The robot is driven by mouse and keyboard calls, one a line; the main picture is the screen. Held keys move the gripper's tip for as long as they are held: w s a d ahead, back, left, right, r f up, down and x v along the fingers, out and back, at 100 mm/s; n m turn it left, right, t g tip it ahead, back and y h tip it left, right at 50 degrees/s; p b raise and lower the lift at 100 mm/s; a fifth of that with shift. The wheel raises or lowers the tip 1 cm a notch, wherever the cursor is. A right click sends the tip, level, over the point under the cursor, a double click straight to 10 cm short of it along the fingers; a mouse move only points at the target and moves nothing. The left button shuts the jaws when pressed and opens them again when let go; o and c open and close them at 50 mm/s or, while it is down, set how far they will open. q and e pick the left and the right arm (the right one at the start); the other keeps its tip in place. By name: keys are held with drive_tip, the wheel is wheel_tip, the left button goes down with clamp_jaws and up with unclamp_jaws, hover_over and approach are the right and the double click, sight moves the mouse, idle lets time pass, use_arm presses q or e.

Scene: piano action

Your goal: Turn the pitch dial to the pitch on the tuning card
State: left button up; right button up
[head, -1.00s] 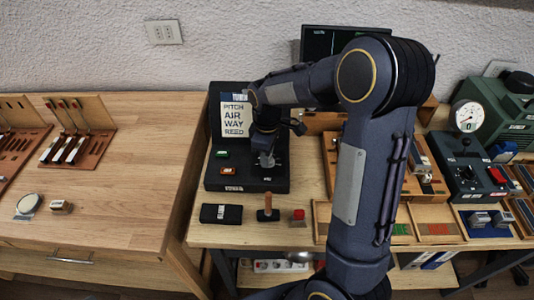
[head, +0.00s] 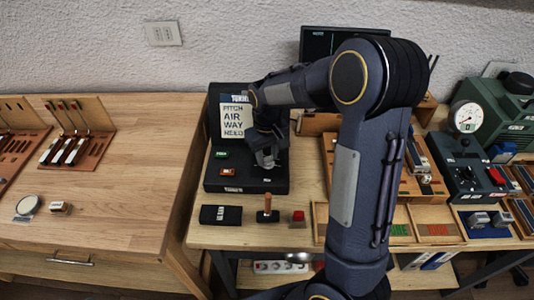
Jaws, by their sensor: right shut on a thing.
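The tuning card (head: 232,118) stands upright at the back of a black tuning box (head: 231,187). Its lines read PITCH, AIR, WAY and REED; the small print is blurred. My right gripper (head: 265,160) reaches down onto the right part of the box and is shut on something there. The pitch dial is hidden by the gripper, so its setting cannot be read. A green button (head: 221,154) and an orange-red button (head: 227,172) are on the box's left part. My left gripper is not in view.
A black case (head: 221,215), a wooden-handled tool (head: 267,212) and a red-topped block (head: 298,217) lie in front of the box. A dark screen (head: 318,43) stands behind my arm. A gauge machine (head: 467,117) and trays fill the right.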

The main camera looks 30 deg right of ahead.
idle(0.3)
drive_tip(key=o, duration=1)
drive_tip(key=shift+c, duration=0.2)
drive_tip(key=shift+r, duration=3.9)
